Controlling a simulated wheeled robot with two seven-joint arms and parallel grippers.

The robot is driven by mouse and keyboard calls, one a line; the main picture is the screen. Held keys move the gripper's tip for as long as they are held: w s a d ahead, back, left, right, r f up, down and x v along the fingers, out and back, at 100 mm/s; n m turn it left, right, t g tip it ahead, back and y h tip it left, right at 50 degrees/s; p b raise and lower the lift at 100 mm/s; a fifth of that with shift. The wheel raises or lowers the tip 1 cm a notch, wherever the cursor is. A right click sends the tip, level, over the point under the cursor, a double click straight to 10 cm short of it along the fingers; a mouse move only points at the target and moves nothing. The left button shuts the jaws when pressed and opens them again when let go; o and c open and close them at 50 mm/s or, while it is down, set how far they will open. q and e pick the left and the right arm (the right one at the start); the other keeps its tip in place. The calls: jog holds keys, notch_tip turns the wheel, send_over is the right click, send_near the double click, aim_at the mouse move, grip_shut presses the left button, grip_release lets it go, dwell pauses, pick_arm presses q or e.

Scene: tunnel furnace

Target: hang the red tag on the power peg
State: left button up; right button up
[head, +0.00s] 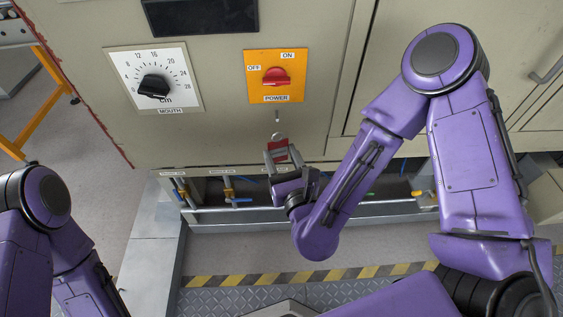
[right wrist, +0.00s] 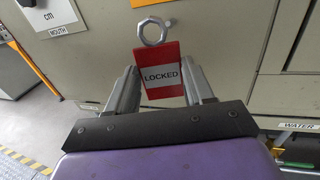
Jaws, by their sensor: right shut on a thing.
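The red tag (head: 278,152) has a white band reading LOCKED and a metal ring (right wrist: 152,31) at its top; the tag also shows in the right wrist view (right wrist: 161,54). My right gripper (head: 278,155) is shut on the tag, one finger at each side, and holds it upright before the panel. The power peg (head: 277,116) is a small thin pin below the red power switch (head: 276,76). In the head view the ring appears just below the peg, apart from it; the depth between them is unclear. My left gripper is out of view; only its arm shows at lower left.
The mouth dial (head: 154,84) is left of the yellow power plate (head: 290,56). Below the panel's lower edge are pipes and blue-handled valves (head: 231,192). Cabinet doors (head: 520,65) are at right. The panel face around the peg is clear.

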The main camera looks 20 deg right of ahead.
aim_at(282, 150)
jog(key=shift+w+d+p, duration=0.25)
jog(key=shift+w+p, duration=0.15)
jog(key=shift+w, duration=0.35)
jog(key=shift+w+d+p, duration=0.2)
jog(key=shift+w+p, duration=0.2)
jog(key=shift+w, duration=0.35)
jog(key=shift+w+d+f, duration=0.25)
jog(key=shift+w+f, duration=0.05)
jog(key=shift+w, duration=0.55)
jog(key=shift+w+d+f, duration=0.25)
jog(key=shift+w, duration=0.6)
jog(key=shift+w+d+f, duration=0.25)
jog(key=shift+w+f, duration=0.05)
jog(key=shift+w, duration=0.55)
jog(key=o, duration=1.1)
jog(key=shift+s, duration=0.1)
